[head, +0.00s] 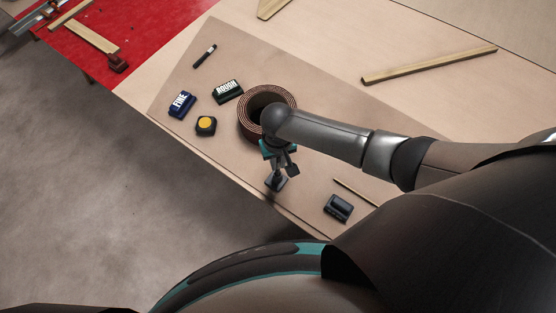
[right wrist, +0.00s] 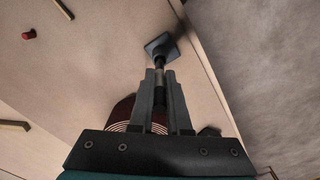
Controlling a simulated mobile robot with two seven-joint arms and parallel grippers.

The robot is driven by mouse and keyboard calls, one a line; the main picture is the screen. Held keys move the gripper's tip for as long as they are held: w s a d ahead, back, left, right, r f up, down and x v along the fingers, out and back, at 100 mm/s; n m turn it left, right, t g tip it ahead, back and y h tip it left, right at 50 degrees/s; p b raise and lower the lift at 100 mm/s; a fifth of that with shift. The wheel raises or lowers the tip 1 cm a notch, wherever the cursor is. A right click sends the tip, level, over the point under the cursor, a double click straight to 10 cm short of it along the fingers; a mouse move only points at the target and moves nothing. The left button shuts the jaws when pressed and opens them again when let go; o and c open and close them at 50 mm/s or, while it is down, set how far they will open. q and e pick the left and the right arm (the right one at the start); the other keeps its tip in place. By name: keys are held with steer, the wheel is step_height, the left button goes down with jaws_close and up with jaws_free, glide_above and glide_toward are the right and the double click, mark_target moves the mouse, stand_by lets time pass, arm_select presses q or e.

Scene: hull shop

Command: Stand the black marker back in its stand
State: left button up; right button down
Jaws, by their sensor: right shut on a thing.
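My right gripper (head: 284,167) is low over the near part of the board, shut on the black marker (right wrist: 161,76). In the right wrist view the dark, grey-banded marker runs out between the two fingers (right wrist: 159,102) towards the stand (right wrist: 155,44), a small blue-grey piece with a flat, squarish base. The stand also shows in the head view (head: 276,184), just below the gripper. The marker's far end overlaps the stand in the picture; whether it sits in it or only above it I cannot tell. My left gripper is not in view.
A brown coil (head: 246,121) is beside my right wrist. Left of it lie the ROUGH block (head: 228,91), the FINE block (head: 181,104), a yellow-topped black thing (head: 206,126) and a black pen-like thing (head: 204,56). A dark block (head: 338,208) lies near the table's edge.

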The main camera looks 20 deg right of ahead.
steer(key=shift+f, duration=0.3)
stand_by(0.5)
stand_by(0.8)
steer(key=shift+f, duration=0.5)
stand_by(0.6)
steer(key=shift+f, duration=0.25)
stand_by(0.6)
steer(key=c, duration=0.8)
jaws_free()
steer(key=shift+r, duration=0.1)
